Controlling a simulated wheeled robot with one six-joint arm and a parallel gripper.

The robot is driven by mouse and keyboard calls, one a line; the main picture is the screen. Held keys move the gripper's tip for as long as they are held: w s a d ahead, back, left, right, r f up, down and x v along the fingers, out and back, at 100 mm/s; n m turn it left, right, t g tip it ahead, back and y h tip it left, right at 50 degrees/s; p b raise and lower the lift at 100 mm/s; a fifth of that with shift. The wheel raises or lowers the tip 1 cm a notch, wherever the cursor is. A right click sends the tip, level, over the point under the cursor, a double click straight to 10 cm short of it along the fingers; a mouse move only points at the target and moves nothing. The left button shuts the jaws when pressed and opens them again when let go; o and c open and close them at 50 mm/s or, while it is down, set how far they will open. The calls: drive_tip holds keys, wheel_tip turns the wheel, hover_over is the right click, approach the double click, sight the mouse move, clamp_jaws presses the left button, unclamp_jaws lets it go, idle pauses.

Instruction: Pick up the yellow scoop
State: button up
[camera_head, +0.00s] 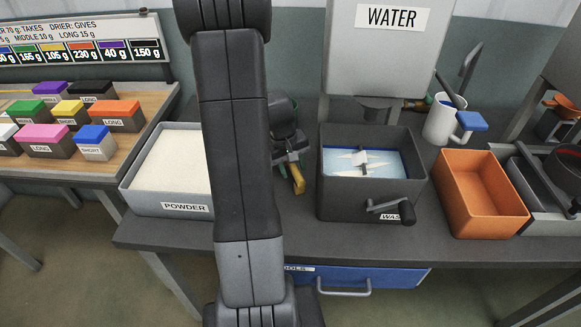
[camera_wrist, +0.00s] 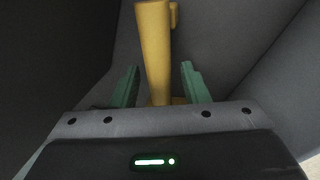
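The yellow scoop (camera_head: 298,181) shows in the head view as a short yellow piece on the dark bench, between the powder bin and the wash tub. Much of it is hidden behind my gripper (camera_head: 289,165). In the wrist view its long yellow handle (camera_wrist: 155,50) runs up between the two green fingers of my gripper (camera_wrist: 160,85). The fingers are open, one on each side of the handle, with a visible gap on both sides. The lower end of the scoop is hidden by the gripper body.
An orange bin (camera_head: 485,222) and a mug (camera_head: 440,122) are further right. A water tank (camera_head: 385,60) is behind.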

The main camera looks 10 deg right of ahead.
sight(293, 164)
clamp_jaws()
wheel_tip(293, 164, up, 17)
drive_tip(key=p, duration=0.1)
drive_tip(key=shift+s+a+f+m+g, duration=0.15)
drive_tip(key=shift+s+a+f+m, duration=0.6)
drive_tip(key=shift+f, duration=1.9)
drive_tip(key=shift+s+a+f+m+g, duration=0.25)
drive_tip(key=shift+s+f+m, duration=0.9)
drive_tip(key=shift+f, duration=1.5)
drive_tip(key=shift+s+a+f+m+g, duration=0.1)
drive_tip(key=shift+s+a+f+m, duration=0.4)
drive_tip(key=shift+s+f, duration=1.5)
drive_tip(key=shift+w+f+b, duration=0.35)
drive_tip(key=shift+f+b, duration=0.05)
drive_tip(key=shift+f, duration=0.25)
drive_tip(key=shift+w+f+b, duration=0.35)
drive_tip(key=shift+f+b, duration=0.05)
drive_tip(key=shift+f, duration=0.2)
drive_tip(key=shift+o, duration=1.1)
unclamp_jaws()
